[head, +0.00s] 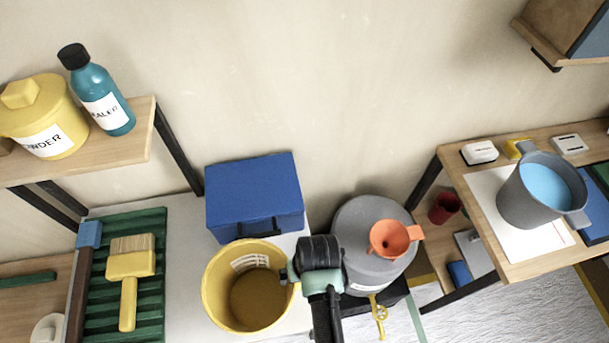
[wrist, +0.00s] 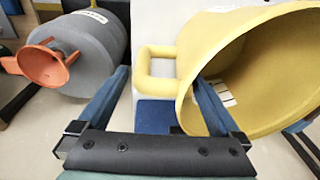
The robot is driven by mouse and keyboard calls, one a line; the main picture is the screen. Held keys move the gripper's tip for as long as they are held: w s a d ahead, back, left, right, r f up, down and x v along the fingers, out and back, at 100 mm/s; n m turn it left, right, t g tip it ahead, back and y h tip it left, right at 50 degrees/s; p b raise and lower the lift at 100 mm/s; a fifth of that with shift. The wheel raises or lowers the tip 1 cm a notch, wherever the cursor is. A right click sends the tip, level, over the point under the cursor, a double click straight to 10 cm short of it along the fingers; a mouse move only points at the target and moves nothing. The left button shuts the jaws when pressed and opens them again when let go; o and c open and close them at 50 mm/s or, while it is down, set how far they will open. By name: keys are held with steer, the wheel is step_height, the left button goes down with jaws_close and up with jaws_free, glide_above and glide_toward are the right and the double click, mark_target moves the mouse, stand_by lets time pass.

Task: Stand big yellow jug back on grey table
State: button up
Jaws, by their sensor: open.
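The big yellow jug (head: 248,290) is on the pale grey table (head: 180,245), its wide mouth facing up toward the head camera; it looks upright, but its base is hidden. My gripper (head: 290,274) is at the jug's right rim, covering the handle in the head view. In the wrist view, the jug (wrist: 262,70) fills the right side and its loop handle (wrist: 155,52) shows beyond and between the open fingers (wrist: 164,78). The right finger overlaps the jug's rim; I cannot tell whether it touches.
A blue box (head: 253,190) stands behind the jug. A grey drum (head: 372,225) with an orange funnel (head: 392,240) stands close on the right. A green slatted rack (head: 98,290) with a brush (head: 130,275) lies left. A grey jug (head: 530,200) stands on the right-hand wooden shelf.

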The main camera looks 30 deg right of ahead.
step_height(320, 180, up, 12)
steer(key=s, duration=0.1)
steer(key=shift+s+d, duration=0.2)
steer(key=shift+s, duration=0.15)
steer(key=shift+r, duration=0.1)
steer(key=w+r+n+t+h, duration=0.15)
steer(key=w+r+t, duration=0.55)
steer(key=w+r, duration=0.7)
steer(key=w+a+r+t+h, duration=0.1)
steer(key=w+r+t, duration=0.2)
steer(key=r, duration=0.5)
steer(key=w+a+r+t, duration=0.2)
steer(key=w+r+t, duration=0.1)
steer(key=r, duration=0.5)
steer(key=s+a+r+n+t, duration=0.1)
steer(key=a+r+t, duration=0.15)
steer(key=r, duration=0.55)
steer(key=s+a+r+t, duration=0.1)
steer(key=a+r+t, duration=0.15)
steer(key=r, duration=0.65)
steer(key=s+a+r+t+y, duration=0.1)
steer(key=s+r+t, duration=0.3)
steer(key=r, duration=0.4)
steer(key=s+a+r+t+y, duration=0.1)
steer(key=s+a+r+t, duration=0.2)
steer(key=s+r, duration=0.3)
steer(key=shift+r+n+t, duration=0.4)
steer(key=shift+r+n, duration=0.05)
steer(key=shift+r, duration=0.5)
